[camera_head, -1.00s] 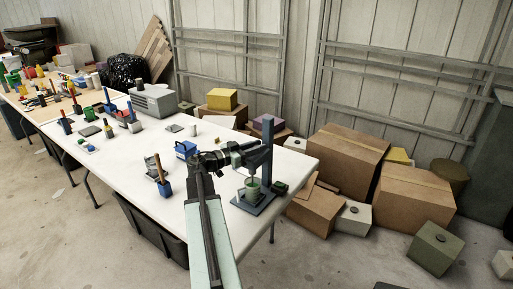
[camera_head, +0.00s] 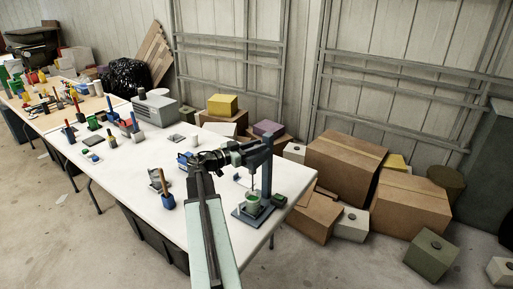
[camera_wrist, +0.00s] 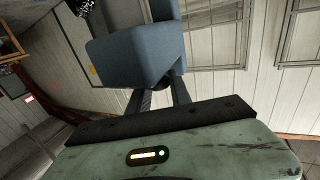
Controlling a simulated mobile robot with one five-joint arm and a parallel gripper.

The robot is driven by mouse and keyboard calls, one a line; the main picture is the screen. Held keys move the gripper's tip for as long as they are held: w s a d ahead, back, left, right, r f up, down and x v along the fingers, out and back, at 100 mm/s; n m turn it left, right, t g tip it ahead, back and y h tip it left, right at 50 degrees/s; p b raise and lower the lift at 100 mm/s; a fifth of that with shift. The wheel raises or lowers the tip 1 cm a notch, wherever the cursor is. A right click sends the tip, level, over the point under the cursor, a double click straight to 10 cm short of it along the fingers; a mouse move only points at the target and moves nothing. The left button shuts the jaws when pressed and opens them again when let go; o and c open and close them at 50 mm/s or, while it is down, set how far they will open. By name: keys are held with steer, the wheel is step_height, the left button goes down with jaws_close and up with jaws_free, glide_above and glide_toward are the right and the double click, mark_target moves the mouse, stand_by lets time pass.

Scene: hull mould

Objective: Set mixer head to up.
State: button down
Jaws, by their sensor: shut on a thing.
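The mixer stands near the right end of the white table, with a blue-grey column (camera_head: 267,172) on a flat base (camera_head: 241,215). Its mixer head (camera_head: 253,152) sticks out to the left near the column's top. A thin stirring rod hangs from the head toward a green cup (camera_head: 253,204) on the base; I cannot tell whether its tip is inside the cup. My gripper (camera_head: 231,158) is shut on the mixer head from the left. In the wrist view, the blue-grey head (camera_wrist: 135,50) sits at my gripper (camera_wrist: 163,90), whose dark fingers are partly hidden behind it.
A small dark green box (camera_head: 279,200) lies right beside the mixer base. Cardboard boxes (camera_head: 345,165) lie on the floor beyond the table's right end. The front middle of the table is clear.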

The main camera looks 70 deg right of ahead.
step_height(320, 180, up, 3)
steer(key=shift+w+r+p, duration=0.1)
steer(key=shift+p, duration=0.6)
steer(key=shift+d+f, duration=0.1)
steer(key=shift+f, duration=0.1)
steer(key=c, duration=1.2)
jaws_free()
steer(key=v, duration=0.8)
